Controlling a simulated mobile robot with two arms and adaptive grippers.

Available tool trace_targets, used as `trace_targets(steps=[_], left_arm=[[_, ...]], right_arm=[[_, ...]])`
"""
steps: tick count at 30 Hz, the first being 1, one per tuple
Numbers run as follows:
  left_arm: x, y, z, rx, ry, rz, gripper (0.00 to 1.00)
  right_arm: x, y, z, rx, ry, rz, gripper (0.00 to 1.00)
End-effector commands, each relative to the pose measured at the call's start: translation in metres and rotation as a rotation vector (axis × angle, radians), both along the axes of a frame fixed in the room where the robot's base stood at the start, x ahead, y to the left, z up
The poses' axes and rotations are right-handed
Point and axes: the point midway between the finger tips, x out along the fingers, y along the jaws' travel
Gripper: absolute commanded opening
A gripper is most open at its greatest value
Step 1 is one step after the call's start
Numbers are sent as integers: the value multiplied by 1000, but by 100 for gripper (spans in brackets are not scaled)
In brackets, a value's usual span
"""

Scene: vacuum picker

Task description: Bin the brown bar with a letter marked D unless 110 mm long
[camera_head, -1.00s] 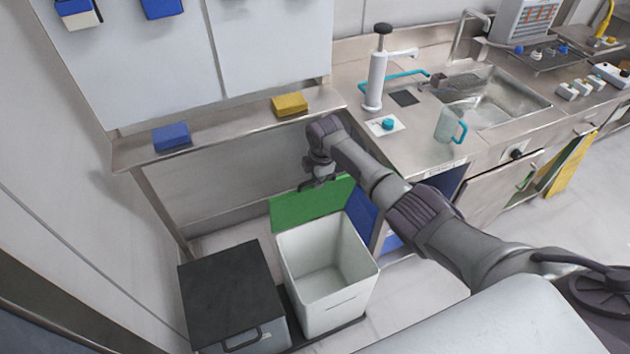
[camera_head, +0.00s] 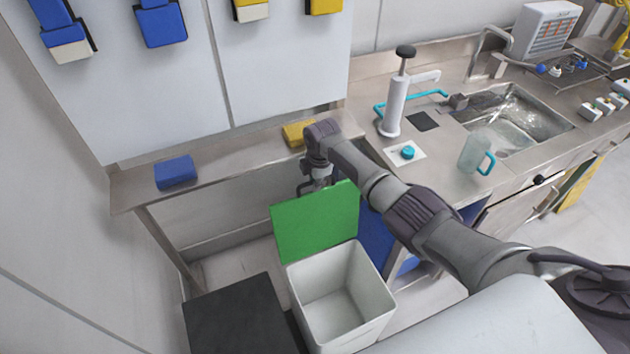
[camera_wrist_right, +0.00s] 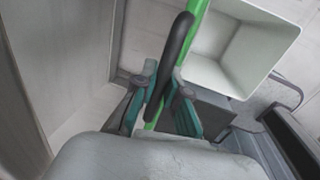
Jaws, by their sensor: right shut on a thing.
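No brown bar with a letter shows in either view. The white bin (camera_head: 340,292) stands open on the floor, and its inside looks empty. Its green lid (camera_head: 315,222) is raised at the back of the bin; in the wrist view the lid (camera_wrist_right: 196,28) shows edge-on. My right gripper (camera_head: 318,184) is behind the lid, its tips partly hidden by it. In the wrist view my right gripper (camera_wrist_right: 163,108) has its teal-padded fingers closed around the dark lid handle (camera_wrist_right: 174,62). My left gripper is not in view.
A dark-lidded bin (camera_head: 237,318) stands closed left of the white bin. A shelf above holds a blue block (camera_head: 175,172) and a yellow block (camera_head: 298,132). The sink counter (camera_head: 440,160) at the right carries a pump dispenser (camera_head: 396,100) and a clear jug (camera_head: 475,152).

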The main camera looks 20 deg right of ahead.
Motion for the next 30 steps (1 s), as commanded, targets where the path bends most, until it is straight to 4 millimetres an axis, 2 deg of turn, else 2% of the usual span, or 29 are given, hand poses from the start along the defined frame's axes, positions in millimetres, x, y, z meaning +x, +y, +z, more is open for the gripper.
trace_targets(steps=[6,7,12,23,26,30], left_arm=[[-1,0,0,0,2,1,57],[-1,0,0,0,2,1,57],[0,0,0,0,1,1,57],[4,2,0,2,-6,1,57],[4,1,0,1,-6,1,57],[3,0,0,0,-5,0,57]], right_arm=[[0,0,1,0,-1,1,0],[1,0,1,0,-1,1,13],[0,0,1,0,-1,1,38],[0,0,4,0,-1,0,38],[-1,-1,14,0,-3,1,38],[-6,-1,38,0,-6,2,38]])
